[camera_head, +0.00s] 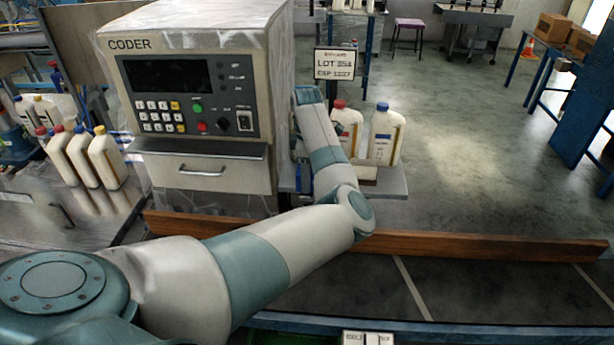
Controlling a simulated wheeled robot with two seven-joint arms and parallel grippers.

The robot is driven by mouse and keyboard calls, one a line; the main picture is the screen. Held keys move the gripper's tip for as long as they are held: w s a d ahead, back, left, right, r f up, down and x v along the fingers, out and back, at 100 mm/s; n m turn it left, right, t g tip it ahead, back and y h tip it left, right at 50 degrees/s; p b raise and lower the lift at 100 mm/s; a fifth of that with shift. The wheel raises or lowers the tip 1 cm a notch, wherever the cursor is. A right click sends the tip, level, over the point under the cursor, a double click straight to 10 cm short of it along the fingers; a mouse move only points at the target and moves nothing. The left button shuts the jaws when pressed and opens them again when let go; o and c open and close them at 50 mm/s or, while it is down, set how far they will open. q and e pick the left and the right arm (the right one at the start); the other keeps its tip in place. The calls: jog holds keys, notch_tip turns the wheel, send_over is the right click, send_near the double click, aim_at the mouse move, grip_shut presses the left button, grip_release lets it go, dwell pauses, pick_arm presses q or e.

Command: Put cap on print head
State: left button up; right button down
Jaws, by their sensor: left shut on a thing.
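My left arm comes in from the lower left, bends at the elbow and reaches away beside the coder (188,55). My left gripper (338,129) is mostly hidden behind my own forearm; only a small dark part shows near the bottles. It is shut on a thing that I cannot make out. I cannot pick out the cap or the print head; the area beside the coder is covered by my forearm. My right gripper is not in view.
A red-capped bottle (349,130) and a blue-capped bottle (384,137) stand right of my forearm on a grey surface (392,183). More bottles (106,158) stand at left. A brown rail (480,246) crosses in front. A label sign (334,64) stands behind. Open floor lies at right.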

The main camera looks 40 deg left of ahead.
aim_at(307, 196)
pick_arm(q)
notch_tip(307, 196, down, 2)
jog(key=shift+f+b, duration=0.1)
jog(key=shift+b, duration=0.55)
jog(key=shift+f+b, duration=0.3)
jog(key=shift+f, duration=0.85)
jog(key=shift+f+b, duration=0.45)
jog(key=shift+f, duration=1.25)
jog(key=shift+p, duration=0.35)
jog(key=shift+f+p, duration=0.1)
jog(key=shift+p, duration=0.2)
